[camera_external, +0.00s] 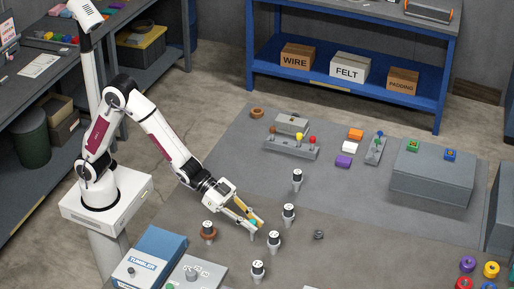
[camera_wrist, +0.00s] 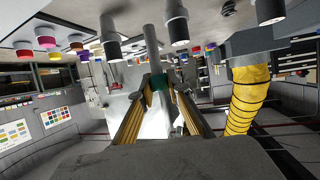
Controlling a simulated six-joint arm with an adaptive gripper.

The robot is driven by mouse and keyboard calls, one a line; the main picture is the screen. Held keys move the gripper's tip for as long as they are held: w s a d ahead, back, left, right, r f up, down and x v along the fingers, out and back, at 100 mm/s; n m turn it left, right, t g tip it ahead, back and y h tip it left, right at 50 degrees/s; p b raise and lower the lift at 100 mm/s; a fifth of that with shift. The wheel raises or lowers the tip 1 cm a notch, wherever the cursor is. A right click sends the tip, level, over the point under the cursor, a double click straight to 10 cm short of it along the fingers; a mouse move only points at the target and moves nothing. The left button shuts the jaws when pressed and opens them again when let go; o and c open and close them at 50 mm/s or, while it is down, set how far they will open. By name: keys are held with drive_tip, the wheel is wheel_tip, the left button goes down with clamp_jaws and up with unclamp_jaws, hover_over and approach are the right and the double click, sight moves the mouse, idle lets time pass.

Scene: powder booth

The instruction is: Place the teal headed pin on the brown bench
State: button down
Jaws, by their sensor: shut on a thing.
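My gripper (camera_external: 256,223) is shut on the teal headed pin (camera_external: 253,223), low over the front part of the work surface. In the wrist view the teal head (camera_wrist: 158,83) sits between the yellowish fingers of my gripper (camera_wrist: 160,88). A grey shaft runs from the head toward the work surface. I cannot tell whether its tip touches. No bench is clearly brown; the front work surface (camera_external: 185,246) is brownish grey. A low grey rack (camera_external: 291,151) at the back holds pins with brown, yellow and red heads.
One with a brown ring (camera_external: 208,233) is at left. A blue TUMBLER box (camera_external: 148,257) is front left. A grey block (camera_external: 432,175) is at right.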

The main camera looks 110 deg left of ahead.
drive_tip(key=w+d+r+m+h, duration=0.2)
drive_tip(key=w+d+r, duration=0.1)
drive_tip(key=w+d, duration=0.1)
drive_tip(key=shift+w+d+g+h, duration=0.3)
drive_tip(key=shift+w+d+g, duration=0.1)
drive_tip(key=shift+w, duration=0.2)
idle(0.5)
wheel_tip(320, 180, down, 6)
idle(0.6)
drive_tip(key=shift+f, duration=0.1)
drive_tip(key=shift+f, duration=1.85)
drive_tip(key=shift+f, duration=0.15)
